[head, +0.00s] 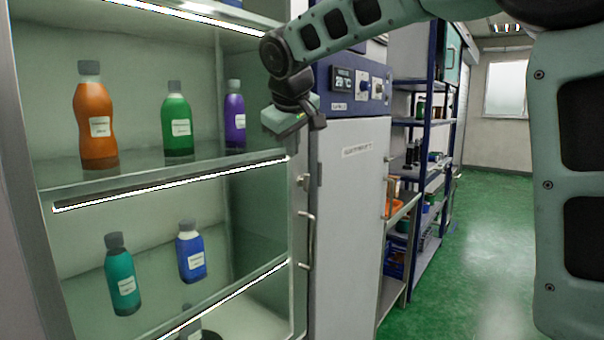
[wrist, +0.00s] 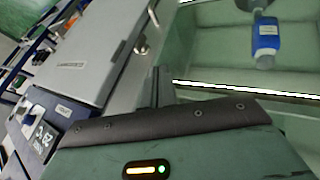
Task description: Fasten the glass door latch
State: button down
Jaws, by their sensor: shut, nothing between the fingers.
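The glass-fronted cabinet (head: 299,225) fills the left of the head view, with a pale frame post on its right side. A small metal latch piece (head: 304,181) sits on this post, above a bar handle (head: 306,240). What looks like the same metal piece shows in the wrist view (wrist: 141,46). I cannot tell whether the latch is fastened or how the glass pane sits. My gripper (head: 318,121) is in front of the post, above the latch piece, with its fingers shut and empty. In the wrist view the fingers (wrist: 162,82) point towards the post, apart from the latch piece.
Bottles stand on the cabinet shelves, including an orange one (head: 97,120) and a blue one (head: 191,254). A grey appliance (head: 348,220) with a blue display panel (head: 352,84) stands right of the cabinet. Blue shelving (head: 425,180) is beyond. Green floor (head: 485,250) is clear at right.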

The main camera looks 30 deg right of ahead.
jog(key=p, duration=0.2)
send_near(303, 185)
jog(key=a+f, duration=0.1)
jog(key=w+a+f, duration=0.1)
jog(key=f, duration=0.1)
jog(key=shift+a+f, duration=0.1)
jog(key=shift+f, duration=0.2)
jog(key=d+p, duration=0.1)
jog(key=w+d+p, duration=0.1)
jog(key=d, duration=0.1)
jog(key=shift+w+d+f, duration=0.2)
jog(key=shift+d, duration=0.2)
jog(key=shift+r+p, duration=0.15)
jog(key=shift+p, duration=0.3)
jog(key=shift+r+y+p, duration=0.1)
jog(key=shift+y+p, duration=0.2)
jog(key=shift+p, duration=0.05)
jog(key=shift+d, duration=0.1)
jog(key=shift+w+d+r+g+y+p, duration=0.2)
jog(key=shift+g+y+p, duration=0.45)
jog(key=shift+p, duration=1.6)
